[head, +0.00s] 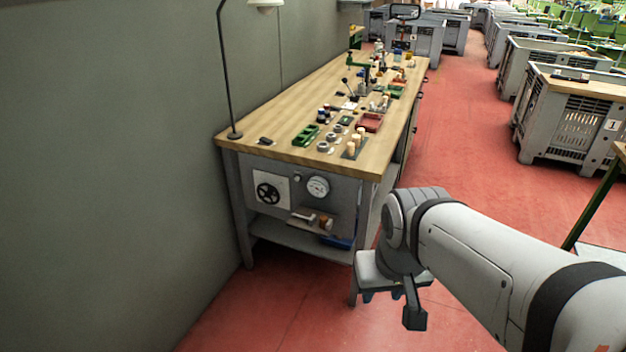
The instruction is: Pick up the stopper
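Several small pale, cork-coloured cylinders (357,141) stand upright on a dark plate near the front right of the wooden workbench top (268,140). Small brown pieces (325,222) also sit on a little shelf on the bench's front end. All are too small to tell which is the stopper. My gripper (383,294) hangs low at the end of my arm, in front of the bench's right front leg and well below the bench top. It is apart from the cylinders. Its fingers are small and partly hidden, so its opening does not show.
Green trays (306,135), a red tray (370,122) and a press (365,80) crowd the bench top. Grey crates (570,120) stand right. Red floor between is clear.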

